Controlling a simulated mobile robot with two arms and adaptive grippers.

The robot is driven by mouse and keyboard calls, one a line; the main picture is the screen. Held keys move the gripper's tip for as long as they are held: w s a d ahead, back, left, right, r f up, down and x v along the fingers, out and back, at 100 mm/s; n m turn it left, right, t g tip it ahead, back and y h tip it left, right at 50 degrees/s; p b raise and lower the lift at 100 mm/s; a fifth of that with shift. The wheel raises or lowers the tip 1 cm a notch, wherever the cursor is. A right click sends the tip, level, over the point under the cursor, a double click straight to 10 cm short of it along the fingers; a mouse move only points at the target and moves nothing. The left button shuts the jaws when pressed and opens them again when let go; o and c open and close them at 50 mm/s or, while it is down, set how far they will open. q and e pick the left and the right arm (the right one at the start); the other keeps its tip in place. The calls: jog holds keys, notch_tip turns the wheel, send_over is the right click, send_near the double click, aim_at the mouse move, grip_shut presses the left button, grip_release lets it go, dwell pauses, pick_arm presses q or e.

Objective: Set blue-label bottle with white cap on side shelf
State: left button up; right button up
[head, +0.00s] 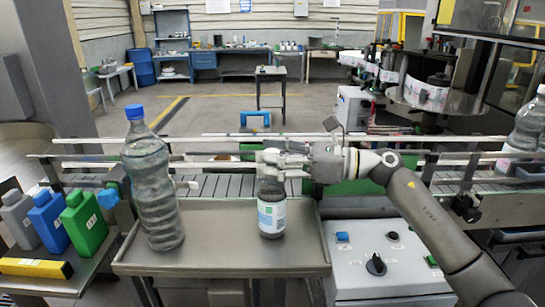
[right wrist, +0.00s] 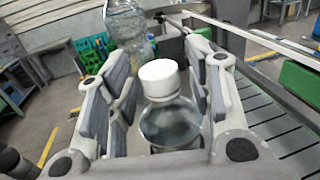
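The blue-label bottle (head: 271,215) is small, dark and upright over the metal side shelf (head: 225,262), right of its middle. Its base appears to touch the shelf surface. My left gripper is not in view.
A tall bottle with a blue cap (head: 150,185) stands on the shelf's left part. Grey, blue and green jugs (head: 84,222) stand further left. A conveyor (head: 220,186) runs behind the shelf. A control box (head: 390,265) is at the right. Shelf room is free between the bottles.

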jog(key=shift+r+p, duration=0.2)
jog(key=shift+p, duration=0.1)
jog(key=s+d+b, duration=0.2)
jog(key=d+b, duration=0.3)
jog(key=d, duration=0.6)
jog(key=shift+s+d, duration=0.2)
jog(key=shift+d, duration=0.2)
jog(key=shift+f, duration=0.15)
